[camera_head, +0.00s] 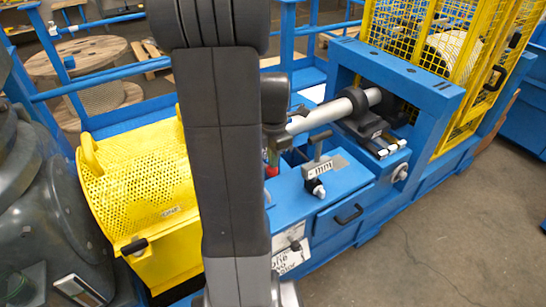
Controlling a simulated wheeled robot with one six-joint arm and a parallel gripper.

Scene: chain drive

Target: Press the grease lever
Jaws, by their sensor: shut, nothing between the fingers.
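A small lever with a T-shaped grey handle (319,138) stands on the blue machine bench, right of my arm. It looks like the grease lever, but no readable label confirms it. My gripper (273,150) hangs from my dark wrist just left of the lever. It is shut and empty, and partly hidden behind my upright arm link. It appears apart from the lever, though the depth between them is hard to tell. A small red part (271,171) shows beside the arm, below the gripper; what it belongs to is hidden.
A pale shaft (322,116) runs into a dark bearing under a blue frame (412,85). A yellow mesh cage (440,35) stands behind it. A perforated yellow guard (140,185) is left of my arm. The concrete floor at the lower right is clear.

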